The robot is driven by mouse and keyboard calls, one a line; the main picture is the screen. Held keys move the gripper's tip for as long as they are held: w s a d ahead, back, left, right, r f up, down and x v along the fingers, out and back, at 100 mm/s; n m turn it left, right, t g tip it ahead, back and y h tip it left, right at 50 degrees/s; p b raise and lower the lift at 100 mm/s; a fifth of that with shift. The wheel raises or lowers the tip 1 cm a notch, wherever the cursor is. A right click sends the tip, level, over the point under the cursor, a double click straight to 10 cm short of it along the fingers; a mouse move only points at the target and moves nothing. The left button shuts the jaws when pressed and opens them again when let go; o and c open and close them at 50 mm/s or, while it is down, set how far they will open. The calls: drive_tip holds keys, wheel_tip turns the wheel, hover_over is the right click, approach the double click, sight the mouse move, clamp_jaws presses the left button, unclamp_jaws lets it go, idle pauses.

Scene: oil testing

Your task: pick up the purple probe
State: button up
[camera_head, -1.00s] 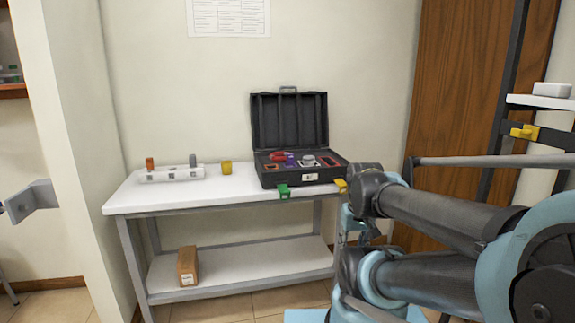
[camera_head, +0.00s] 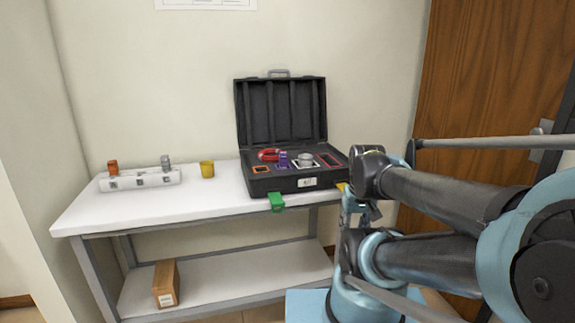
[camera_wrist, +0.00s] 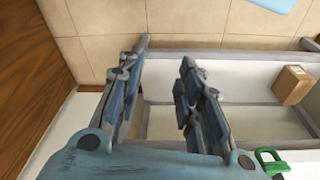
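In the head view my arm is to the right of the case, and the gripper's fingertips cannot be made out there.
The case also holds a red item (camera_head: 268,154) and a round metal piece (camera_head: 305,159). A green clip (camera_head: 276,201) hangs at the table's front edge. A white rack (camera_head: 140,180) and a yellow cup (camera_head: 207,169) stand left. A cardboard box (camera_head: 165,284) is on the lower shelf.

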drive_tip(key=o, duration=0.4)
drive_tip(key=shift+s+r, duration=0.2)
drive_tip(key=shift+c, duration=0.2)
wheel_tip(320, 180, up, 28)
drive_tip(key=m+g, duration=0.2)
drive_tip(key=m, duration=1.3)
hover_over(283, 153)
wheel_tip(283, 153, down, 11)
drive_tip(key=shift+f, duration=0.1)
drive_tip(key=shift+w+f, duration=0.15)
drive_tip(key=shift+f, duration=2.4)
drive_tip(key=shift+c, duration=0.3)
